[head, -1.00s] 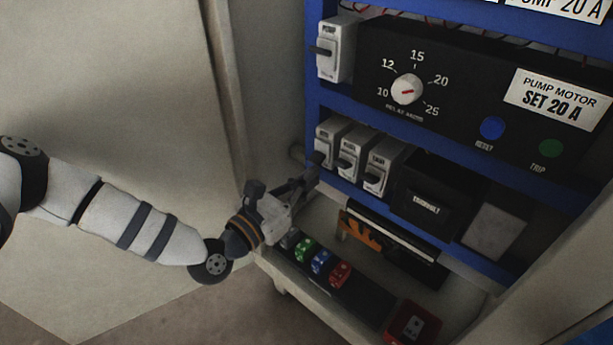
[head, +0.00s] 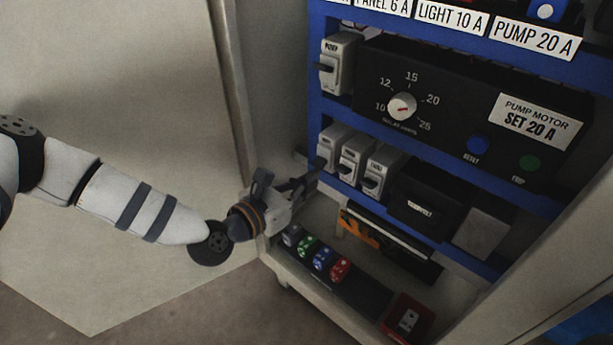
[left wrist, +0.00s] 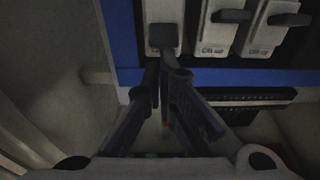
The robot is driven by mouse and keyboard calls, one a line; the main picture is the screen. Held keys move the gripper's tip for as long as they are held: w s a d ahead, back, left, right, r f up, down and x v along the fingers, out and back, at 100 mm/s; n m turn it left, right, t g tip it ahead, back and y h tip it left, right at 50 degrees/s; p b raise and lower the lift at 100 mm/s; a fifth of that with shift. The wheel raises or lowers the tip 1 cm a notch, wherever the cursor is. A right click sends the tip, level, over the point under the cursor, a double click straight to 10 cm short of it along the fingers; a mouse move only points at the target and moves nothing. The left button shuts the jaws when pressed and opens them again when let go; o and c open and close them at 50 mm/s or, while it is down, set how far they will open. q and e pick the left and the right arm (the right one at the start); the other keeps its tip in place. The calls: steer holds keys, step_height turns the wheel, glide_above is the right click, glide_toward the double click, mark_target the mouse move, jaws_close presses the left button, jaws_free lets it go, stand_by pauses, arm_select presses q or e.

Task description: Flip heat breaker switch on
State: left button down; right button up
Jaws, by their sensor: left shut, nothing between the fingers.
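Three white breakers stand side by side on the lower blue rail: the leftmost (head: 333,141), the middle (head: 357,154) and the right one (head: 381,166). Their name labels are too blurred to read, so I cannot tell which is the heat breaker. My left gripper (head: 313,180) is shut and empty, at the leftmost breaker's lower front. In the left wrist view, the fingertips (left wrist: 164,68) are just below the leftmost breaker's dark lever (left wrist: 162,37). I cannot tell whether they touch it. My right gripper is not in view.
Another breaker (head: 337,64) and a dial panel (head: 440,100) are above. A black box (head: 422,208) is to the right. The cabinet side wall is close to the gripper's left.

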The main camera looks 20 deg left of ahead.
arm_select(q)
steer(key=r+g+p, duration=0.1)
steer(key=p, duration=0.1)
steer(key=r+g+y+p, duration=0.1)
steer(key=p, duration=0.2)
steer(key=r+g+p, duration=0.2)
steer(key=p, duration=0.1)
steer(key=shift+s+a+y, duration=0.2)
steer(key=shift+s+y, duration=0.1)
steer(key=shift+s, duration=0.1)
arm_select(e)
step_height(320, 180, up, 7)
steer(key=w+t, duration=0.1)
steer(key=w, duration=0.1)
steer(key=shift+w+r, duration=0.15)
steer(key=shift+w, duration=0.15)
arm_select(q)
steer(key=shift+f, duration=0.1)
